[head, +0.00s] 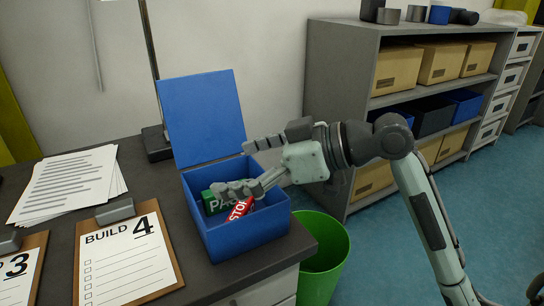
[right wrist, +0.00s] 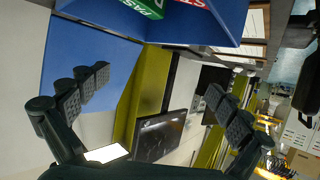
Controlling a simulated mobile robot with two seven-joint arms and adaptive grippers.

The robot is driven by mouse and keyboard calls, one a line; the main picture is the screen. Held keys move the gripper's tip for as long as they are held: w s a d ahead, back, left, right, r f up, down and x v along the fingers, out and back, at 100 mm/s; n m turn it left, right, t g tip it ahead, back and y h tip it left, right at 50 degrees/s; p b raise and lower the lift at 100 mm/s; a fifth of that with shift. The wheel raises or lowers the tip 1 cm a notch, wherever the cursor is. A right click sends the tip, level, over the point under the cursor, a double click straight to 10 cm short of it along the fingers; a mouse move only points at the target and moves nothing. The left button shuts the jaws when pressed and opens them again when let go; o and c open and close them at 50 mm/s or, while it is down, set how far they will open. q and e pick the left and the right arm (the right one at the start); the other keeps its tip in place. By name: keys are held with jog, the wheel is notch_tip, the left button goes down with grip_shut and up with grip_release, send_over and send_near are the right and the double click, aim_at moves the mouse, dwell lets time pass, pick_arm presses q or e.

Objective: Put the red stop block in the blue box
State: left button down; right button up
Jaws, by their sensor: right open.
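The blue box (head: 248,236) stands at the right end of the dark desk with its lid (head: 203,115) raised. The red stop block (head: 239,210) is inside it, tilted and partly hidden by my lower finger. A green block marked PASS (head: 211,203) lies beside it on the left. My right gripper (head: 231,167) is open and empty at the box's opening, one finger over the blocks and the other higher, near the lid. In the right wrist view the box (right wrist: 225,22), the green block (right wrist: 150,6) and the red block (right wrist: 187,3) show at the top edge, beyond my spread fingers (right wrist: 158,84).
Clipboards (head: 128,262) and a stack of papers (head: 68,185) lie on the desk left of the box. A lamp base (head: 156,143) stands behind it. A green bin (head: 322,262) is on the floor at right, before a grey shelf (head: 340,85) with cartons.

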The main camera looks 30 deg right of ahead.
jog(key=v, duration=0.8)
jog(key=shift+s+d, duration=0.2)
jog(key=shift+s, duration=0.05)
jog(key=shift+r, duration=0.1)
jog(key=shift+c, duration=0.2)
dwell(0.5)
